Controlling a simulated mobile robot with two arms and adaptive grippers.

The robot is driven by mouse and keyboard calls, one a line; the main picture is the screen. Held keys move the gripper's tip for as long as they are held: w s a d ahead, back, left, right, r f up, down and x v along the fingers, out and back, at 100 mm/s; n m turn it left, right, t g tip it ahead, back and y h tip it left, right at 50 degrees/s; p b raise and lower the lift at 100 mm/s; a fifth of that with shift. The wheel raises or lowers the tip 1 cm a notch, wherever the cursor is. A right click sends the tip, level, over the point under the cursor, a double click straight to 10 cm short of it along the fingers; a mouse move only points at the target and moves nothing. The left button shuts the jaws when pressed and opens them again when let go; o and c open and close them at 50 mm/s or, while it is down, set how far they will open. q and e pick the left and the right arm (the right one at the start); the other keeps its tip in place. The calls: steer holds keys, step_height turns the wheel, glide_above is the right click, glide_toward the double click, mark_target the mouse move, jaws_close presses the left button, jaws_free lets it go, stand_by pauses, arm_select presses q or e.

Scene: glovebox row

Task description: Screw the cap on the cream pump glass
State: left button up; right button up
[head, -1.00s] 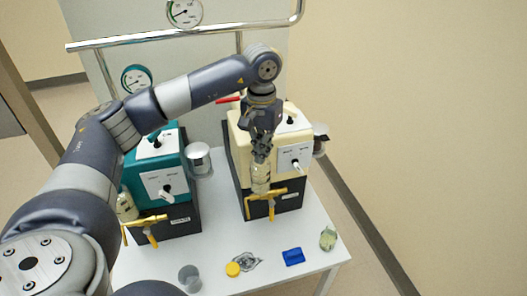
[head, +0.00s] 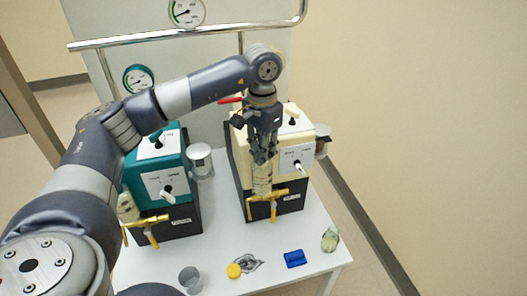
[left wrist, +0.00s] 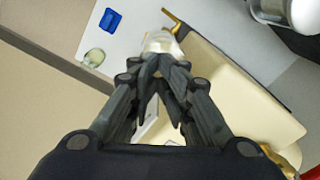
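The cream pump (head: 240,145) stands on the right of the table, on a black base. Its glass (head: 262,180), a pale clear cylinder, stands upright at the pump's front above a yellow valve (head: 268,196). My left gripper (head: 262,158) points down at the top of this glass. In the left wrist view, the fingers of my left gripper (left wrist: 160,62) converge close together, with a whitish rounded part of the glass (left wrist: 160,42) just beyond the tips. The fingers hide the glass's top, and I cannot make out a cap between them. My right gripper is not in view.
A teal pump (head: 155,165) stands to the left with its own glass and yellow valve. Along the table's front edge lie a grey cup (head: 190,278), a yellow disc (head: 233,271), grey crumpled material (head: 248,263), a blue piece (head: 294,258) and a pale green object (head: 330,240).

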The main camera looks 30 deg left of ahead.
arm_select(q)
steer(key=shift+s+a+f, duration=0.1)
steer(key=shift+s+f, duration=0.2)
steer(key=shift+f, duration=0.15)
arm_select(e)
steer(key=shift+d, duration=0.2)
arm_select(q)
steer(key=n, duration=0.4)
steer(key=shift+n+p, duration=0.3)
steer(key=n, duration=0.5)
steer(key=shift+r+p, duration=0.1)
steer(key=shift+p, duration=0.2)
steer(key=n, duration=0.3)
steer(key=shift+w+n+p, duration=0.1)
steer(key=shift+n+p, duration=0.2)
steer(key=shift+n, duration=0.1)
steer(key=n, duration=0.3)
steer(key=shift+w+n, duration=0.1)
steer(key=shift+n, duration=0.3)
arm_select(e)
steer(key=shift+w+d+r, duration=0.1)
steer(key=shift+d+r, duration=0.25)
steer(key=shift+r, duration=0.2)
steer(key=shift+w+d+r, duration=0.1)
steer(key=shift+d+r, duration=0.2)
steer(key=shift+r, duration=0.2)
arm_select(q)
steer(key=shift+c, duration=0.4)
